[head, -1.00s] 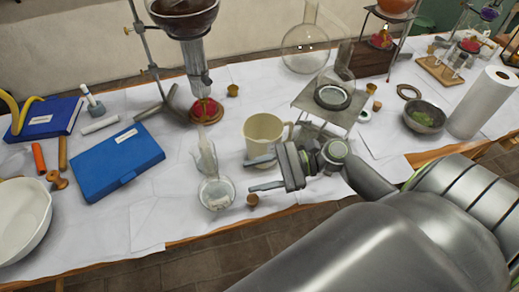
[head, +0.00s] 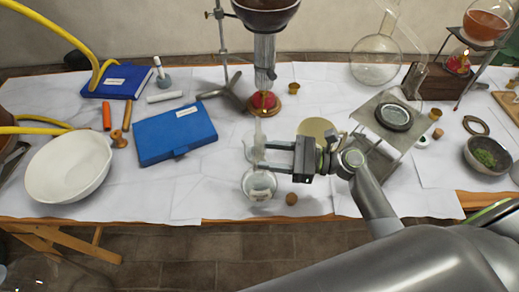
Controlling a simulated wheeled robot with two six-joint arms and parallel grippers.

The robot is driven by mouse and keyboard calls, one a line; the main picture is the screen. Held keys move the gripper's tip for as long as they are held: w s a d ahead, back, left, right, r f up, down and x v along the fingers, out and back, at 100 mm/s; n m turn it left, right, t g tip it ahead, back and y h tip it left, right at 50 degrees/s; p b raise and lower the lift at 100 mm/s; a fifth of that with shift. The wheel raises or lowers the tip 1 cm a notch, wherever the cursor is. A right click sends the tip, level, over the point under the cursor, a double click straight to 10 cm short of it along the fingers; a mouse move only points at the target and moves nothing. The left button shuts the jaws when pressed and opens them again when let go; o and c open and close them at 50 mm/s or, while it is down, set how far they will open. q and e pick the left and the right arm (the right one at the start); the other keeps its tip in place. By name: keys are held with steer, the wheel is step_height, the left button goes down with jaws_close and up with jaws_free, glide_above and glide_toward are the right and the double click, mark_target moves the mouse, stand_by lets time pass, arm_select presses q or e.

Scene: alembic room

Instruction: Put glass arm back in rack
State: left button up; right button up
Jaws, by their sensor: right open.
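A clear glass piece (head: 259,184) with a round lower end and a narrow upper part stands on the white-covered table, left of the mug. It may be the glass arm; its outline is faint. My right gripper (head: 258,157) is open, its two fingers pointing left at the narrow part of the glass. I cannot tell whether the glass is between the fingers or touches them. A wooden stand (head: 508,103) is cut off at the right edge; I cannot tell whether it is the rack. My left gripper is not in view.
A cream mug (head: 316,128) is partly hidden behind my right gripper. A metal tripod stand (head: 408,122) is close on its right. A small cork (head: 291,199) lies near the front edge. A blue case (head: 175,136) and a white bowl (head: 68,168) lie left.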

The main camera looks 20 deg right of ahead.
steer(key=shift+x, duration=1.5)
